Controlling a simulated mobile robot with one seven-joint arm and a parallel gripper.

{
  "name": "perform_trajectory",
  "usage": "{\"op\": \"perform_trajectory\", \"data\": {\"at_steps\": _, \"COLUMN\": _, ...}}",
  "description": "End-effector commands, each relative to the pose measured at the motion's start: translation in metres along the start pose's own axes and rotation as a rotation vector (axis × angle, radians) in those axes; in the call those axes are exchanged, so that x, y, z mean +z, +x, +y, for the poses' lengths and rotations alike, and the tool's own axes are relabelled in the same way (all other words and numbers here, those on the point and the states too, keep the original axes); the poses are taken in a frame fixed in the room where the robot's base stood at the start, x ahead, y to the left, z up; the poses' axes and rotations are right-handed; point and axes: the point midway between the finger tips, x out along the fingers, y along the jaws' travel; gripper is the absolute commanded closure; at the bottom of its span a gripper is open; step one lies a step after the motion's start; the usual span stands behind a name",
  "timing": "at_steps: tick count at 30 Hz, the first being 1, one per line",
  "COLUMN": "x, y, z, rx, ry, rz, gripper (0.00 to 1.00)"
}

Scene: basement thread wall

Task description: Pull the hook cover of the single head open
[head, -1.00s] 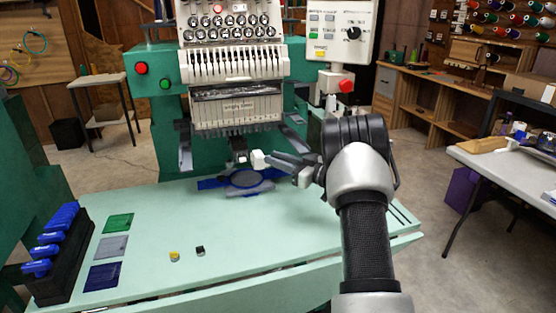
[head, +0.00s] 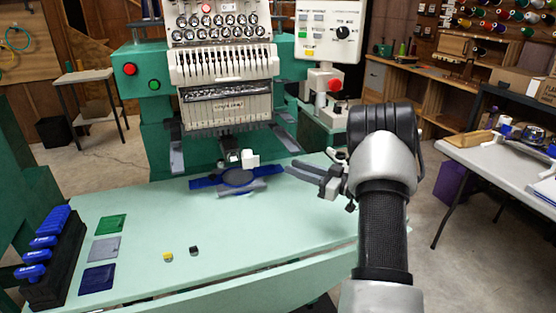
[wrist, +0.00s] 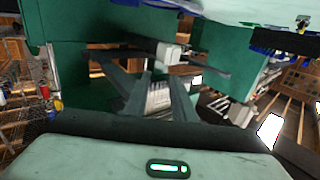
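The single head (head: 222,85) of the embroidery machine stands over the pale green table. Below its needles, a small white block (head: 250,159), which looks like the hook cover, sits beside a dark fitting (head: 230,157). It also shows in the wrist view (wrist: 168,54), beyond my fingers. I cannot tell how far the cover is open. My gripper (head: 292,168) is to the right of the white block, apart from it, its fingers pointing left. In the wrist view my two fingers (wrist: 152,80) are spread with nothing held between them.
A blue hoop (head: 237,178) lies just below the cover. Blue-handled tools (head: 42,245) stand in a black rack at left, beside coloured patches (head: 105,250). A yellow (head: 168,257) and a black (head: 194,250) bobbin-like piece lie on the table. The right front table area is clear.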

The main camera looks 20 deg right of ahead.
Motion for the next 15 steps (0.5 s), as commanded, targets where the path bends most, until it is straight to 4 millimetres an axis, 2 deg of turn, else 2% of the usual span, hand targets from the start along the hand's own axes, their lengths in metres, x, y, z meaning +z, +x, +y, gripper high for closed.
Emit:
{"op": "perform_trajectory", "data": {"at_steps": 1, "x": -0.002, "y": -0.013, "z": 0.001, "rx": 0.005, "ry": 0.001, "rz": -0.001, "gripper": 0.77}}
{"op": "perform_trajectory", "data": {"at_steps": 6, "x": -0.001, "y": -0.043, "z": 0.002, "rx": 0.005, "ry": 0.000, "rz": -0.001, "gripper": 0.77}}
{"op": "perform_trajectory", "data": {"at_steps": 10, "x": 0.000, "y": -0.055, "z": 0.002, "rx": 0.004, "ry": -0.001, "rz": -0.003, "gripper": 0.77}}
{"op": "perform_trajectory", "data": {"at_steps": 15, "x": 0.000, "y": -0.060, "z": 0.002, "rx": 0.004, "ry": -0.001, "rz": -0.002, "gripper": 0.77}}
